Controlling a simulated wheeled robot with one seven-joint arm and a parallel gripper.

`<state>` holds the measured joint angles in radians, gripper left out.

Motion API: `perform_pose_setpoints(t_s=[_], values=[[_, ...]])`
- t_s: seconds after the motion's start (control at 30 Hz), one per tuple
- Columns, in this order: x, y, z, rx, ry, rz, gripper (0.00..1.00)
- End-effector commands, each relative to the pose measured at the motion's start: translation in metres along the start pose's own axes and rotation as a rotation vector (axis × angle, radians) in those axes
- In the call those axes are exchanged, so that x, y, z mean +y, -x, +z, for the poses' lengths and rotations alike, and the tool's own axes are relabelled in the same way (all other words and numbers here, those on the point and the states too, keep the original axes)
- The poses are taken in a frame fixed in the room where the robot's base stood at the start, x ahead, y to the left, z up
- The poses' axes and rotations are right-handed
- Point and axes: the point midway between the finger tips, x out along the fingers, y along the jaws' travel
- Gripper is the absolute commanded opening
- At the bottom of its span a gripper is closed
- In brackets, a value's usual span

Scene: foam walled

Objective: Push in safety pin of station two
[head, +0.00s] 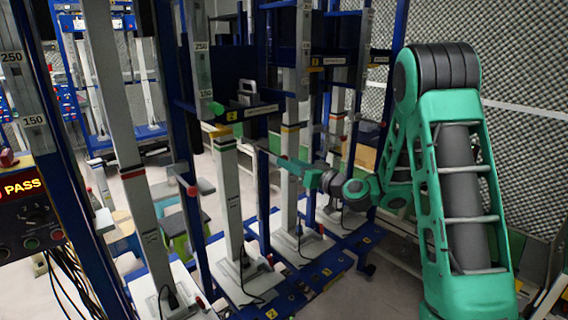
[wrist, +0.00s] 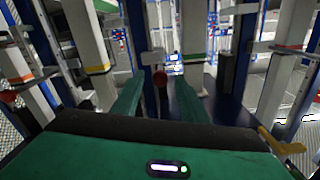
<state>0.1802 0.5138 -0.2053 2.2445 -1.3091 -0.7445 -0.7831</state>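My gripper (head: 268,156) reaches in from the right among the test columns. In the wrist view its two green fingers (wrist: 158,88) stand apart. A dark red round knob (wrist: 160,78), possibly the safety pin, shows between and ahead of the fingertips. I cannot tell how far away it is or whether anything touches it. Another red knob (wrist: 8,97) is at the left edge. In the head view a red knob (head: 192,190) sits on a post to the left of my gripper.
Tall white columns (head: 232,190) and blue uprights (head: 190,200) stand close around my gripper. A blue base frame (head: 325,265) with cables runs along the floor. A red PASS display (head: 28,186) is at the left. A foam wall (head: 525,60) stands at the right.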

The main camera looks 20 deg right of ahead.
Motion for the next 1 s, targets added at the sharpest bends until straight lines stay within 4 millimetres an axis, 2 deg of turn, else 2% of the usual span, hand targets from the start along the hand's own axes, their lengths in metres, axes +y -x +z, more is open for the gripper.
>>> perform_pose_setpoints(t_s=[0.1, 0.23, 0.6, 0.63, 0.8, 1.0], values=[[-0.001, -0.017, 0.0, 0.0, 0.003, -0.002, 0.4], [-0.001, -0.028, 0.0, 0.0, 0.0, -0.001, 0.4], [0.0, -0.033, 0.0, 0.0, -0.001, 0.0, 0.4], [0.0, -0.033, 0.0, 0.0, 0.0, 0.0, 0.37], [0.0, -0.033, 0.0, 0.0, 0.0, 0.0, 0.0], [0.005, -0.033, -0.001, 0.001, 0.0, 0.006, 0.0]])
